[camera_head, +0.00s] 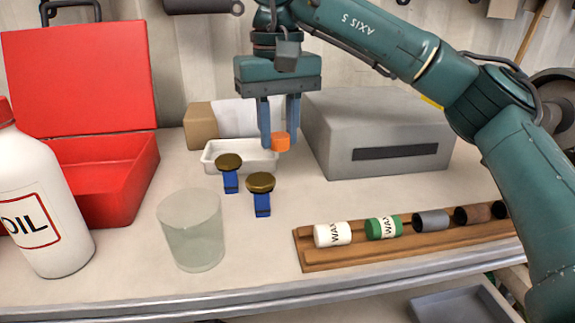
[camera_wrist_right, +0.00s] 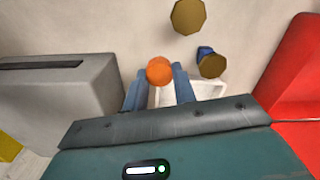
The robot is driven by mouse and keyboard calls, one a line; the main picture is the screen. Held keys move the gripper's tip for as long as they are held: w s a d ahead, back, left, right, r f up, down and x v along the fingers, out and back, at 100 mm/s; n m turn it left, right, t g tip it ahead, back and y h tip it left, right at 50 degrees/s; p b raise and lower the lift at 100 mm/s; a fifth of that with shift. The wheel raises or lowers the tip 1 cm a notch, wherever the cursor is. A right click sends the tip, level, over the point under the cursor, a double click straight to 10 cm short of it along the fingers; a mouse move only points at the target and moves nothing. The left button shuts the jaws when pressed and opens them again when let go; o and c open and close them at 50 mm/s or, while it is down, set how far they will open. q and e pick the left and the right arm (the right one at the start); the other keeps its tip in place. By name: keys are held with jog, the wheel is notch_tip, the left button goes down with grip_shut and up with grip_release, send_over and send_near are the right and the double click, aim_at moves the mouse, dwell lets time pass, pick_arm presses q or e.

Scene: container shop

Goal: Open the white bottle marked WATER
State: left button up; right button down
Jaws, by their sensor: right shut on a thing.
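No bottle marked WATER shows in either view. A white bottle marked OIL (camera_head: 42,205) stands at the left of the head view, with a red top (camera_head: 6,112) partly cut off by the frame edge. My right gripper (camera_head: 279,141) points down above the bench with its blue fingers shut on a small orange piece (camera_head: 281,142). In the right wrist view the orange piece (camera_wrist_right: 159,70) sits between the fingertips (camera_wrist_right: 158,84). What the orange piece is, I cannot tell. My left gripper is not in view.
Near my right gripper are a white tray (camera_head: 212,158), a grey box (camera_head: 375,125) and two brass-topped blue pieces (camera_head: 229,162) (camera_head: 260,184). A clear cup (camera_head: 190,235), a wooden rack (camera_head: 330,263) with several cylinders, and an open red box (camera_head: 115,185) also stand on the bench.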

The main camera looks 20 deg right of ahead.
aim_at(280, 189)
notch_tip(280, 189, down, 3)
jog(key=shift+s+r, duration=0.1)
jog(key=shift+s, duration=0.05)
jog(key=shift+f, duration=2.5)
jog(key=c, duration=1.1)
grip_release()
